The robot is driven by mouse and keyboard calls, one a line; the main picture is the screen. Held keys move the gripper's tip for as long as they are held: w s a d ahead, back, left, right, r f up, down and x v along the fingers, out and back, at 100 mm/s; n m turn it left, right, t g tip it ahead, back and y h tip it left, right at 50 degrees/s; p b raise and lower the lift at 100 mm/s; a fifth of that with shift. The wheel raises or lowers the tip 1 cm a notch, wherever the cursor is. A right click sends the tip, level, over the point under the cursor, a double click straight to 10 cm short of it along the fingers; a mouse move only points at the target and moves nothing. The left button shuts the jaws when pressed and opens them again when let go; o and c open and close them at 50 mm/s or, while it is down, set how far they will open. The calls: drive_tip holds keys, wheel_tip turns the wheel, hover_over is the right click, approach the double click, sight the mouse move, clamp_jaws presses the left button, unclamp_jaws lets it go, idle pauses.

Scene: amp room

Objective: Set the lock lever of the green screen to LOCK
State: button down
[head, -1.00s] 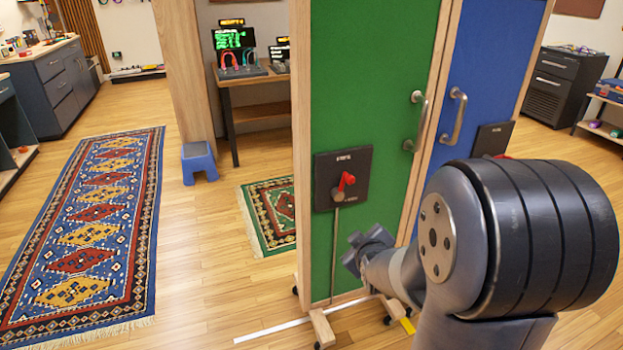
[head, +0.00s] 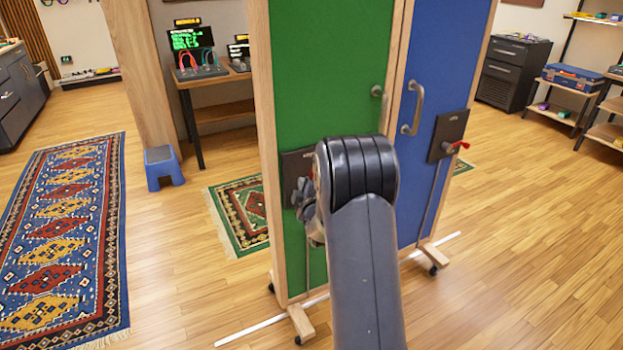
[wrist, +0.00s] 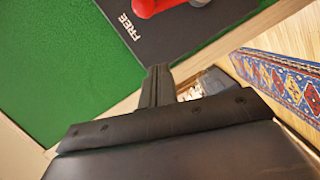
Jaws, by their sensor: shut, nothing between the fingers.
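The green screen (head: 330,80) stands ahead, with a dark lock plate (head: 289,163) low on its panel. My arm and gripper cover much of this plate in the head view, and its lever is hidden there. In the wrist view the plate (wrist: 165,40) carries the word FREE, and part of the red lever (wrist: 165,6) shows at the top edge, cut off. My gripper (head: 304,192) is in front of the plate. In the wrist view its fingers (wrist: 158,72) are shut and empty, below the red lever and apart from it. Contact with the plate cannot be told.
The blue screen (head: 440,90) adjoins on the right, with its own plate and red lever (head: 459,145). Handles (head: 414,108) stick out between the panels. Wooden feet (head: 301,322) reach onto the floor. A blue stool (head: 163,167) and patterned rug (head: 65,220) lie left; floor right is open.

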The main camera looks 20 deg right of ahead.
drive_tip(key=w+d, duration=0.1)
drive_tip(key=w+d+f, duration=0.1)
drive_tip(key=d, duration=0.1)
drive_tip(key=w+d+p, duration=0.1)
drive_tip(key=shift+w+d+f, duration=0.25)
drive_tip(key=shift+d, duration=0.05)
drive_tip(key=shift+d, duration=0.1)
idle(0.4)
drive_tip(key=shift+d+m+b, duration=0.2)
drive_tip(key=shift+m+b, duration=0.1)
drive_tip(key=shift+m, duration=0.1)
drive_tip(key=shift+d, duration=0.1)
drive_tip(key=d+f+m+g+y+p, duration=0.1)
drive_tip(key=d+f+m+y, duration=0.1)
drive_tip(key=d+f+m, duration=0.3)
drive_tip(key=shift+w+d+m+g+y+p, duration=0.15)
drive_tip(key=shift+d+m+g+y+p, duration=0.2)
drive_tip(key=shift+d+m, duration=1.3)
